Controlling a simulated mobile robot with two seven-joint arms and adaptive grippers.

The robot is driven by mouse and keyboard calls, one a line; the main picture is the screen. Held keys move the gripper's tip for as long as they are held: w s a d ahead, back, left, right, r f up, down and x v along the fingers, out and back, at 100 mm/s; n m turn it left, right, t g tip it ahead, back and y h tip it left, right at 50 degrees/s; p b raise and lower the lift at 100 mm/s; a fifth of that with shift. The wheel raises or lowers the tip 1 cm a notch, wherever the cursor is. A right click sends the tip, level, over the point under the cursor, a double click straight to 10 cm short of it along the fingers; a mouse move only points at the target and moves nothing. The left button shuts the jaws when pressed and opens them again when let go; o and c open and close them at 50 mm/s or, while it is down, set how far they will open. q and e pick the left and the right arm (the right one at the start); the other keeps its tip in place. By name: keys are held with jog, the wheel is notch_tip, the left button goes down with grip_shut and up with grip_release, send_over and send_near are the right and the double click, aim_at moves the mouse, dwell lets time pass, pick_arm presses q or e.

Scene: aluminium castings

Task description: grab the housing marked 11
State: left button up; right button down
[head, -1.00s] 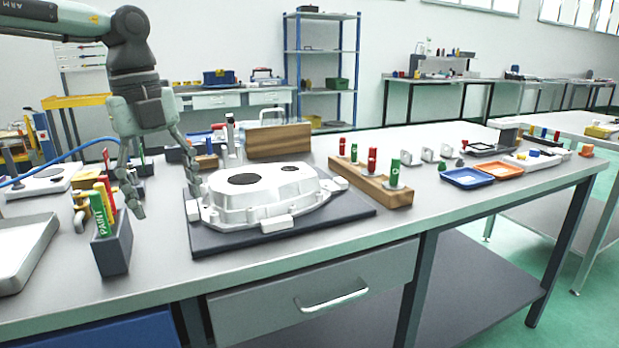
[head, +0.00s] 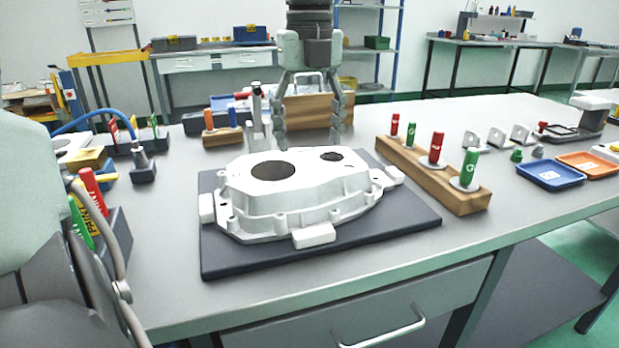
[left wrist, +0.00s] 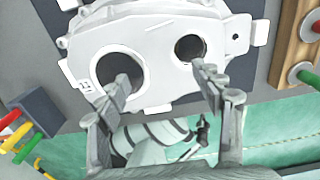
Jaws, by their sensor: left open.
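A white cast housing (head: 300,212) lies on a dark mat (head: 225,262) on the bench, with one larger and one smaller round opening in its top. My left gripper (head: 307,140) is open and empty, pointing down at the housing's far side. In the left wrist view my left gripper (left wrist: 162,78) has its fingers spread, each seen in front of one opening; I cannot tell whether they touch. My right gripper is not in view.
A wooden rack (head: 425,175) with red and green plugs stands right of the mat. A wooden block (head: 312,108) is behind the gripper. A dark holder (head: 118,238) with paint markers is at left, partly behind my arm. Blue (head: 550,173) and orange trays lie at right.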

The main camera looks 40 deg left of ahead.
aim_at(310, 163)
pick_arm(q)
notch_tip(310, 163, down, 7)
jog(key=shift+s+f, duration=0.1)
jog(key=shift+f, duration=0.05)
jog(key=shift+c, duration=0.3)
grip_shut()
dwell(0.6)
